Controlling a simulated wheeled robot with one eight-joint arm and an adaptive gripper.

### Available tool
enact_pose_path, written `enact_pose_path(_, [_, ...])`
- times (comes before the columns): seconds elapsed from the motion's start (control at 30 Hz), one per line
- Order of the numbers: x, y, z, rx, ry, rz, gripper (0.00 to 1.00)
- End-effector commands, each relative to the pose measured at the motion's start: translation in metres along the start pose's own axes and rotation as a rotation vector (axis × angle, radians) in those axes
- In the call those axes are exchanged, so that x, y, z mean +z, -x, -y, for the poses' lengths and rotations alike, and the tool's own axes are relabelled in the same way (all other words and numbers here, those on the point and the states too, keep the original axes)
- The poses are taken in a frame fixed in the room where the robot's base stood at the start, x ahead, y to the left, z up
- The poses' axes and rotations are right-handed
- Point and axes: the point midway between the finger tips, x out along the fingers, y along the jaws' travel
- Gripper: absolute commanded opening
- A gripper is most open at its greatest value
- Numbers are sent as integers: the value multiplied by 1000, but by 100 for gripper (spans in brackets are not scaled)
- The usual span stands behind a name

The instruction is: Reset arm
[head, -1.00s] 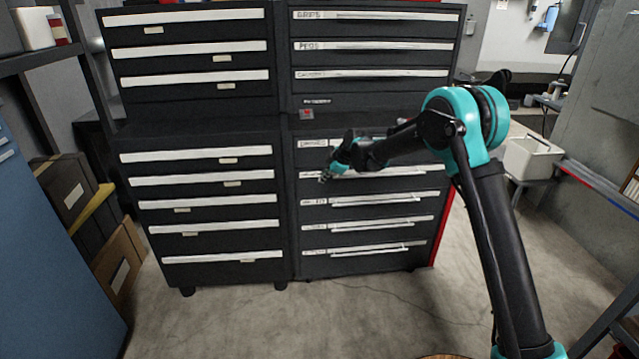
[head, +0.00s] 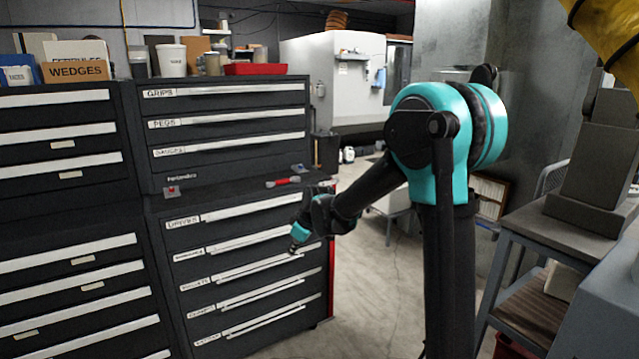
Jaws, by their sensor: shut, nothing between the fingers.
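My arm (head: 447,200) rises at the right of the head view and bends at a teal elbow joint. Its forearm reaches down and left toward the black drawer cabinet. My gripper (head: 294,247) is at the end of it, small in the picture, in front of the cabinet's lower right drawers. It is shut and holds nothing. I cannot tell whether it touches the cabinet or hangs apart from it.
The black drawer cabinet (head: 225,190) has labelled drawers, all seemingly shut. A red-handled tool (head: 283,182) lies on its ledge. A red tray (head: 254,69) and a WEDGES box (head: 76,70) stand on top. A grey-topped bench (head: 560,237) stands at right. Floor shows between.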

Motion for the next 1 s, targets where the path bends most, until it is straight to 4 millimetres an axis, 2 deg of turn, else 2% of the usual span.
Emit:
enact_pose_path(0.03, [28,16,0,16,-65,17,0])
enact_pose_path(0.27, [140,70,18,95,-382,87,0])
enact_pose_path(0.4, [208,96,42,150,-575,124,0])
enact_pose_path(0.6, [294,120,89,231,-841,165,0])
enact_pose_path(0.7, [325,126,109,265,-941,178,0])
enact_pose_path(0.8, [345,129,124,288,-1011,187,0])
enact_pose_path(0.9, [355,130,131,301,-1047,191,0])
enact_pose_path(1.0, [357,130,133,304,-1055,192,0])
